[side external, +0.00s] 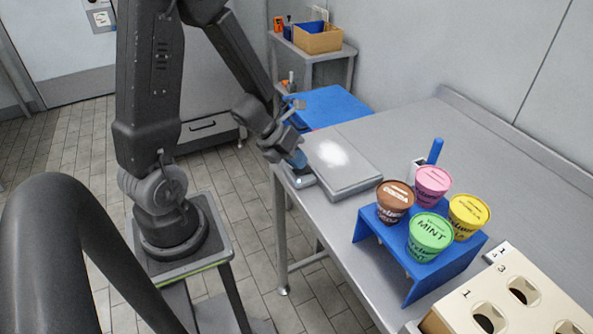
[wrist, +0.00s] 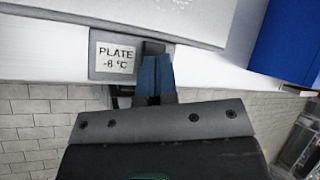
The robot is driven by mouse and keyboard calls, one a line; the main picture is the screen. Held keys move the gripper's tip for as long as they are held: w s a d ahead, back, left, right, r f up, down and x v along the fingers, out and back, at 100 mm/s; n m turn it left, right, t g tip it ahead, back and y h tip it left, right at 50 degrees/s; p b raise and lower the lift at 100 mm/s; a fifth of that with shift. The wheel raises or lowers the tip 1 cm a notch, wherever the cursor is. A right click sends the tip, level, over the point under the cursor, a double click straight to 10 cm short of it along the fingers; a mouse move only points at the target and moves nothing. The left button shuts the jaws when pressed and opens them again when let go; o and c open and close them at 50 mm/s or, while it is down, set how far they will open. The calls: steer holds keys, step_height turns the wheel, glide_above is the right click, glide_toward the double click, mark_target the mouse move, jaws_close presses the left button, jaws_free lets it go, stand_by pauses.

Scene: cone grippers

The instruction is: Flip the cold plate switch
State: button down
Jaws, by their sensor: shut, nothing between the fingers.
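The cold plate (side external: 342,160) is a flat grey slab with a whitish frosted patch on top, lying on the metal table. Its front control box (side external: 302,181) faces my arm. In the wrist view the box carries a label (wrist: 115,59) reading "PLATE -8 °C". My gripper (side external: 300,160) is shut and empty, with its blue fingers (wrist: 155,70) pointing at the box just right of the label. The fingertips overlap a dark part there, and I cannot tell if they touch it. The switch itself is hidden or not distinguishable.
A blue stand (side external: 370,236) holds several ice cream tubs, right of the plate. A blue-handled tool (side external: 435,151) stands behind them. A beige holder (side external: 510,295) with numbered holes is at the front right. A blue surface (side external: 335,105) lies beyond the plate. The back of the table is clear.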

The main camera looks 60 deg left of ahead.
steer(key=shift+f, duration=0.25)
stand_by(0.5)
steer(key=shift+r, duration=0.8)
steer(key=shift+w, duration=0.1)
steer(key=shift+w+r, duration=0.2)
steer(key=shift+r, duration=1.05)
steer(key=shift+w+r, duration=0.15)
steer(key=shift+r, duration=1.05)
